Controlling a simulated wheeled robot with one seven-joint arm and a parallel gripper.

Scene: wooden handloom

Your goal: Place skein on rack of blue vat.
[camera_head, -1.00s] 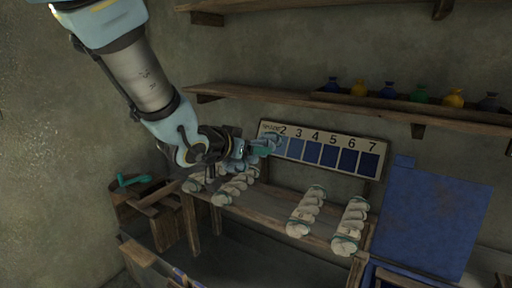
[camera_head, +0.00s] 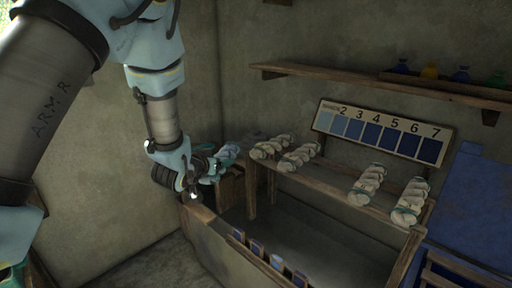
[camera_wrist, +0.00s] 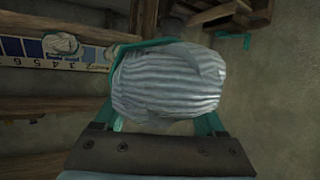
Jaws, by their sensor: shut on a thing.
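My gripper (camera_head: 216,166) is shut on a skein (camera_head: 228,154), held in the air left of the wooden bench. In the wrist view the skein (camera_wrist: 168,80) is pale blue-grey, ribbed and bulky, with a teal band at its left. It hides much of the space between the teal fingers (camera_wrist: 165,122). A blue panel (camera_head: 462,200) stands at the right, with a slatted wooden rack (camera_head: 450,272) at its foot, cut off by the picture's edge. I cannot tell whether these belong to the blue vat.
Several cream skeins (camera_head: 367,185) lie on the bench (camera_head: 335,190), below a numbered blue shade card (camera_head: 383,130). A wooden trough (camera_head: 215,237) with small blue-faced blocks (camera_head: 277,263) on its edge stands in front. A wall shelf (camera_head: 380,85) holds small coloured bags.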

